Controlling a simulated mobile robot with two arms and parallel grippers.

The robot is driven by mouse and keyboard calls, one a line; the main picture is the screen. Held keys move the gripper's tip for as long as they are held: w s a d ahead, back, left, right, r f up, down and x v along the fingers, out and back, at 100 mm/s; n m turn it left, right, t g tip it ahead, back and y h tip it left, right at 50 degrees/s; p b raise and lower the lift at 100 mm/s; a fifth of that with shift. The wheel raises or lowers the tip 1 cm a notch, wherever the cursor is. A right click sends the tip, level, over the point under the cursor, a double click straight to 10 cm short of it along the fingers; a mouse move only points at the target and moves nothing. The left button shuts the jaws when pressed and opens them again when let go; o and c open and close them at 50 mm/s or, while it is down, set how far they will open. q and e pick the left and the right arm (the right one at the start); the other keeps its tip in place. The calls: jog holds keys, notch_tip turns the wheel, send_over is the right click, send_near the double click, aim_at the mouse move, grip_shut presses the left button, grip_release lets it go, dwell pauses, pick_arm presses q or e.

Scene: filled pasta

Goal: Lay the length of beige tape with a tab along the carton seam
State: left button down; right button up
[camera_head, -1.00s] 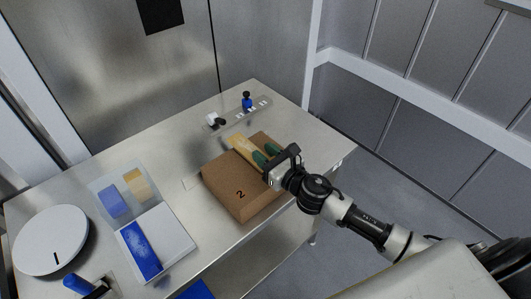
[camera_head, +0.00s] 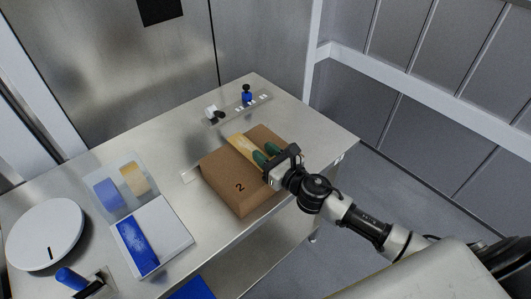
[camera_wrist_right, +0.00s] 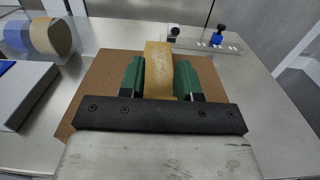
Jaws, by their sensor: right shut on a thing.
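The tab cannot be made out, and the seam under the tape is hidden. My left gripper is not in view.
A clear holder with a blue roll (camera_head: 107,194) and a beige roll (camera_head: 134,179) stands left of the carton, behind a white box with a blue strip (camera_head: 137,243). A round white disc (camera_head: 45,234) is at far left. A rack with a blue item (camera_head: 246,97) stands behind the carton.

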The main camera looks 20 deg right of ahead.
jog(key=shift+f, duration=0.3)
dwell(0.4)
jog(key=shift+f+b, duration=0.45)
jog(key=shift+b, duration=0.15)
jog(key=shift+f, duration=0.2)
dwell(0.3)
jog(key=o, duration=1)
jog(key=b+v, duration=0.3)
jog(key=v, duration=0.7)
jog(key=shift+s+d+b, duration=0.2)
jog(key=shift+s+b, duration=0.1)
jog(key=shift+s, duration=0.05)
jog(key=shift+r, duration=0.1)
